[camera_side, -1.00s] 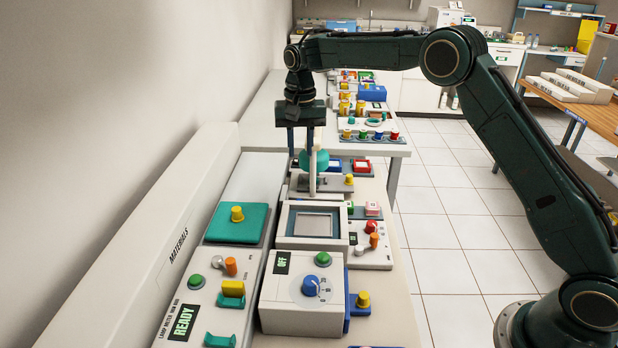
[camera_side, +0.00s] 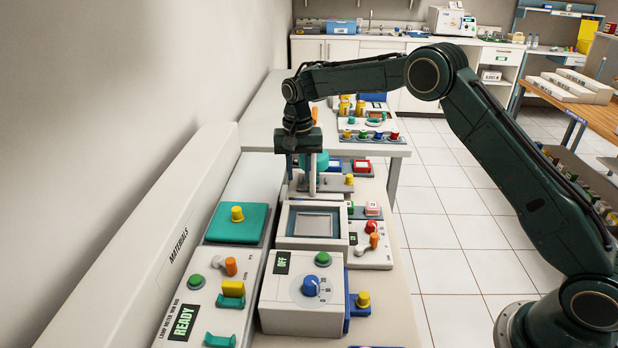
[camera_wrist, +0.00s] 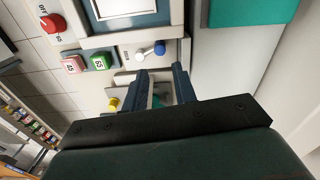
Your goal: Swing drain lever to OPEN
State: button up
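A small lever with a blue knob (camera_wrist: 158,48) and a white pivot (camera_wrist: 140,53) sits on a pale plate in the wrist view. Its label is too small to read, so I cannot tell for sure that it is the drain lever. My gripper (camera_wrist: 161,72) is open, its two dark fingers apart just beyond the lever's plate. A teal part (camera_wrist: 160,98) shows in the gap between the fingers. In the side view, my gripper (camera_side: 300,178) hangs pointing down beside a pale upright post (camera_side: 312,175). The blue-knobbed lever is not clear there.
A framed screen or basin (camera_side: 312,223) stands in front of the gripper. A box with a blue dial (camera_side: 310,286) reads OFF.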

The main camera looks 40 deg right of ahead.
notch_tip(320, 180, down, 8)
jog(key=shift+f, duration=0.1)
dwell(0.4)
jog(key=shift+c, duration=0.2)
grip_shut()
